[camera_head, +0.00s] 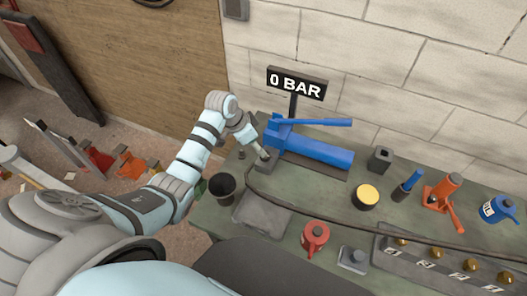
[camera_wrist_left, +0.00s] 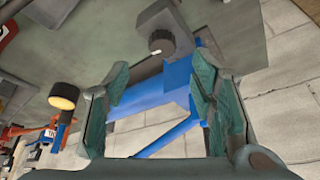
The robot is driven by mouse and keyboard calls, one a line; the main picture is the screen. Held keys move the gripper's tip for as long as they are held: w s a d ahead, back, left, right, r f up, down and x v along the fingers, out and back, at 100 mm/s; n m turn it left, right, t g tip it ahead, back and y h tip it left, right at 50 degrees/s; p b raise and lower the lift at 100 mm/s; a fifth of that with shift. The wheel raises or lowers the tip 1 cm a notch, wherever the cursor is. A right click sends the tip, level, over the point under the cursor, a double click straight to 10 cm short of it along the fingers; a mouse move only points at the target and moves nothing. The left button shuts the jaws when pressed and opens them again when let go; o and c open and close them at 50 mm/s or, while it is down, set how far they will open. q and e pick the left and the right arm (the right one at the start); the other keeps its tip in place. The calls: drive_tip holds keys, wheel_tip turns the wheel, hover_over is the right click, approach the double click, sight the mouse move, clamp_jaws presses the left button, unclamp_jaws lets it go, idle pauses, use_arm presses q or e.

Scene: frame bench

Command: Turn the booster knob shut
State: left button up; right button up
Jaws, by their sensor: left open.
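The blue booster (camera_head: 315,150) lies on the bench against the wall, with a blue lever along its top. It also shows in the wrist view (camera_wrist_left: 150,98). Its dark ribbed round knob (camera_wrist_left: 160,43), with a small white mark at its edge, is near a grey block at the booster's end. In the head view the knob is hidden or too small to make out. My left gripper (camera_head: 262,152) is over that end of the booster. In the wrist view its fingers (camera_wrist_left: 160,80) are wide apart and empty, with the knob beyond the tips, apparently not touched. My right gripper is out of view.
A sign (camera_head: 296,83) behind the booster reads 0 BAR. A black cup (camera_head: 222,188), yellow-topped can (camera_head: 367,195), red can (camera_head: 315,236), orange jack (camera_head: 440,192) and blue can (camera_head: 497,208) stand around the bench (camera_head: 285,205). A dark hose crosses its middle.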

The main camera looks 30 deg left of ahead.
sight(265, 158)
use_arm(q)
drive_tip(key=b+x, duration=0.1)
drive_tip(key=x, duration=0.4)
drive_tip(key=shift+w+d+f, duration=0.1)
drive_tip(key=shift+d+f, duration=0.05)
drive_tip(key=shift+d, duration=0.05)
drive_tip(key=x, duration=0.2)
drive_tip(key=shift+w+f+b, duration=0.3)
drive_tip(key=shift+w+b, duration=0.05)
drive_tip(key=shift+w+f, duration=0.1)
drive_tip(key=shift+s+a+r, duration=0.1)
drive_tip(key=shift+s+r, duration=0.1)
drive_tip(key=shift+s, duration=0.1)
drive_tip(key=shift+c, duration=0.6)
drive_tip(key=c, duration=1)
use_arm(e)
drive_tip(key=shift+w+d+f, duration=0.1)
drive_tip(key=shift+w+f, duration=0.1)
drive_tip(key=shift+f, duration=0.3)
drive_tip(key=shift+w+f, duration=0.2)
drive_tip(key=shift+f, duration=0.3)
